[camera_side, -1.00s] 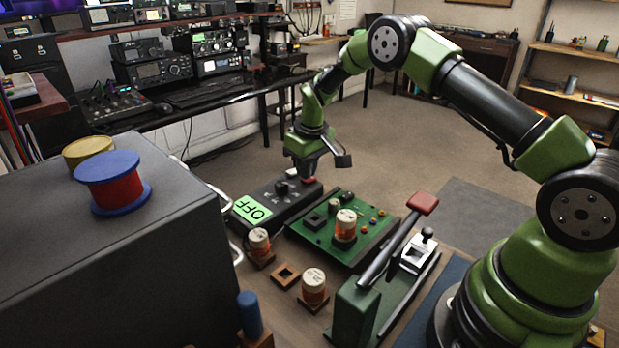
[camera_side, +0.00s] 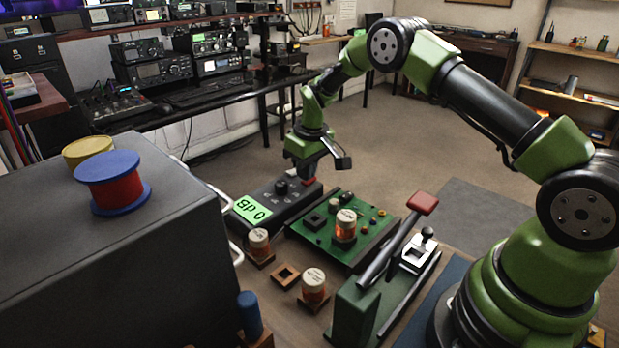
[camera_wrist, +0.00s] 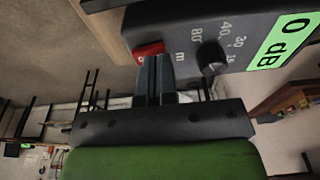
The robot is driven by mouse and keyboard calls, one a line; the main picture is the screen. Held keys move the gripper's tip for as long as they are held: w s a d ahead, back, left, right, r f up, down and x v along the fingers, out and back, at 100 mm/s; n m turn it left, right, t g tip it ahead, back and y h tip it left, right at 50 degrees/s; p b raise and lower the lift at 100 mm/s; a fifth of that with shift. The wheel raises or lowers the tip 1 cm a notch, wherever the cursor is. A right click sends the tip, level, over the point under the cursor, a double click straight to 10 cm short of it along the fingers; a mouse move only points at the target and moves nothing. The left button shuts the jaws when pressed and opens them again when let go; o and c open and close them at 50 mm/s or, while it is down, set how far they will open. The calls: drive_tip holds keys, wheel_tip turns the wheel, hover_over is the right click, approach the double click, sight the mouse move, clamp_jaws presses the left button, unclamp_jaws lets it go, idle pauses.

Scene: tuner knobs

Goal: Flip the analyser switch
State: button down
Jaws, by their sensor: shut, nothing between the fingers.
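The analyser is a dark box (camera_side: 270,203) on the bench, with a green display (camera_side: 251,208) that reads "0 dB". A black knob (camera_side: 282,187) stands on its top, and the wrist view shows the knob (camera_wrist: 211,57) beside band marks such as 80 and 40. The red switch (camera_wrist: 150,51) sits near the box's end, and it also shows in the side view (camera_side: 311,182). My gripper (camera_wrist: 155,60) is shut and empty, with its fingertips at the red switch, seemingly touching it. The fingers partly hide the switch.
A green circuit board (camera_side: 335,228) with a coil lies right of the analyser. Other coils (camera_side: 314,286) and a lever press with a red handle (camera_side: 422,203) stand nearer. A large grey cabinet (camera_side: 130,260) fills the left, with a red and blue spool (camera_side: 112,182) on it.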

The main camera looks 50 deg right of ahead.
drive_tip(key=shift+r, duration=3.15)
drive_tip(key=s+a+r+m+t, duration=0.1)
drive_tip(key=s+a+r, duration=0.2)
drive_tip(key=s+r, duration=0.35)
drive_tip(key=s+a+r+m+t, duration=0.1)
drive_tip(key=s+a+r+t, duration=0.2)
drive_tip(key=r, duration=0.7)
drive_tip(key=s+a+r+m+y, duration=0.1)
drive_tip(key=s+a, duration=0.1)
drive_tip(key=s, duration=0.7)
drive_tip(key=s+a+r+m+t+y, duration=0.1)
drive_tip(key=s+a, duration=0.1)
drive_tip(key=s, duration=0.8)
